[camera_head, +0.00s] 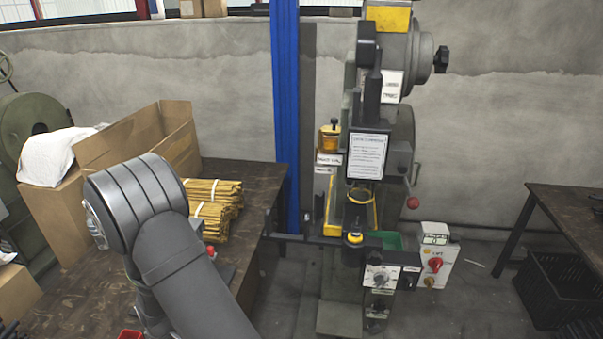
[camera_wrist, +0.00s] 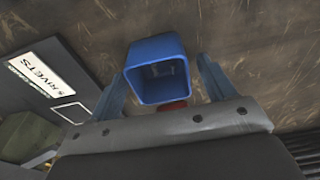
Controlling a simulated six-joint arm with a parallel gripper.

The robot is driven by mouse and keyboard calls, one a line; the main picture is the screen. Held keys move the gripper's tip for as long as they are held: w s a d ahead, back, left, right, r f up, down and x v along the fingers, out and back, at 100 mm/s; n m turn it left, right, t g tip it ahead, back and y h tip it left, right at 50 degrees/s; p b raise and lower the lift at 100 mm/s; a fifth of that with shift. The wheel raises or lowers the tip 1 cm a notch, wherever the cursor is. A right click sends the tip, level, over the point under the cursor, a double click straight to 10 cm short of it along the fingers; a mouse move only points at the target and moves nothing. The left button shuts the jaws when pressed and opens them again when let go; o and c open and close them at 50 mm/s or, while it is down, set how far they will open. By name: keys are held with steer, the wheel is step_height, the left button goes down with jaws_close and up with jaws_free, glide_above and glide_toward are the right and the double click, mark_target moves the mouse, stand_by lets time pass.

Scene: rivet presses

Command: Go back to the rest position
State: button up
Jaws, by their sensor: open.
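My gripper (camera_wrist: 160,68) shows in the wrist view with its two blue-grey fingers spread apart. A blue open-topped bin (camera_wrist: 141,92) stands on the dark, scratched tabletop between and just beyond the fingers. I cannot tell whether the fingers touch it. Its inside looks dark and I see no clear contents. In the head view my grey arm reaches over the left table (camera_head: 258,185), and my gripper and the blue bin are hidden behind it.
In the head view, cardboard boxes (camera_head: 135,140) and bundled yellow-brown strips (camera_head: 213,190) crowd the left table. A press (camera_head: 365,150) and blue post (camera_head: 287,100) stand to the right.

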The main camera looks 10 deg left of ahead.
steer(key=shift+f, duration=0.25)
steer(key=shift+r, duration=0.2)
steer(key=shift+r, duration=0.15)
